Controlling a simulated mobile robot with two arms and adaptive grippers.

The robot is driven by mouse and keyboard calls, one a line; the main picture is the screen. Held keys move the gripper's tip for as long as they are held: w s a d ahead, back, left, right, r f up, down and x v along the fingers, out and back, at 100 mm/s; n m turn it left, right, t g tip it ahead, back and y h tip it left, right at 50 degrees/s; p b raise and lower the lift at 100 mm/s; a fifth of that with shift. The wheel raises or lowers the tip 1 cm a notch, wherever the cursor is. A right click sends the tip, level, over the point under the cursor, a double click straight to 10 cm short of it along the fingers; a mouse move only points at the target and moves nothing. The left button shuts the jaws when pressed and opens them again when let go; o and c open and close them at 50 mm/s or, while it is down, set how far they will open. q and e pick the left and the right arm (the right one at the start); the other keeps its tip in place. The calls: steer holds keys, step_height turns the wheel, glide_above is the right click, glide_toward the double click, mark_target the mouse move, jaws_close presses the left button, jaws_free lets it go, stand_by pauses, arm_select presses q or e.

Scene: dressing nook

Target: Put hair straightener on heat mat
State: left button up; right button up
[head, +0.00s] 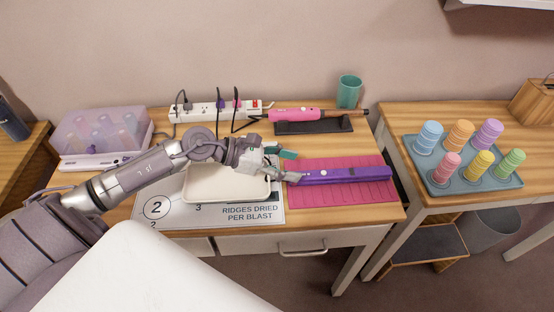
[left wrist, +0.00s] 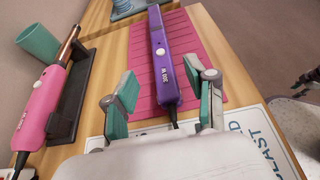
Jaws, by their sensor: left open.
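The purple hair straightener (head: 345,174) lies on the pink ridged heat mat (head: 310,200), roughly along its length, with its cord end at the mat's left edge. In the left wrist view the straightener (left wrist: 162,62) rests on the mat (left wrist: 205,45). My left gripper (head: 284,165) is open at the straightener's left end. In the left wrist view its two green-padded fingers (left wrist: 166,102) stand apart on either side of the straightener's near end, without visible contact.
A pink curling iron (head: 293,115) lies on a black stand behind the mat, beside a teal cup (head: 349,92) and a white power strip (head: 213,109). A cream tray (head: 200,193) sits under my left arm. A rack of coloured spools (head: 473,181) stands on the right table.

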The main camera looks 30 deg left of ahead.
arm_select(q)
steer(key=shift+v, duration=1.75)
